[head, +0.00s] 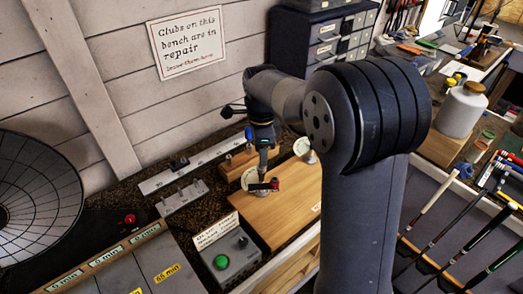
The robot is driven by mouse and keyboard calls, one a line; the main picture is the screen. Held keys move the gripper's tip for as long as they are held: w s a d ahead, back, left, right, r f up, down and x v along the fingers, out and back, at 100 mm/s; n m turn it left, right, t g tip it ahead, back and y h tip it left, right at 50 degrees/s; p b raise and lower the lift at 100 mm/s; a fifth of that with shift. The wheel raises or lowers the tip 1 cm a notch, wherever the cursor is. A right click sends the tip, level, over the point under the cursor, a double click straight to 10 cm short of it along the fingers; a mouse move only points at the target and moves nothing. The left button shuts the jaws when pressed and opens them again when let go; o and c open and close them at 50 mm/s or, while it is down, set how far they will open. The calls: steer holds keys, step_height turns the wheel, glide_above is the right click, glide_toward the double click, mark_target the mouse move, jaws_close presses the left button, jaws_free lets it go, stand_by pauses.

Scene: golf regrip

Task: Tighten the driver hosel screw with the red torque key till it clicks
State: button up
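My gripper (263,172) points down over the wooden board on the bench, small and far off in the head view.
The wooden board (290,205) has another pale round piece (304,147) at its back. A grey box with a green button (222,262) stands in front. Metal rails (182,197) lie left. A white jug (461,108) and several clubs (450,225) are right. My arm hides the middle.

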steer(key=n, duration=0.7)
steer(key=shift+n, duration=0.3)
steer(key=n, duration=0.6)
steer(key=shift+n, duration=0.3)
steer(key=shift+c, duration=0.2)
jaws_close()
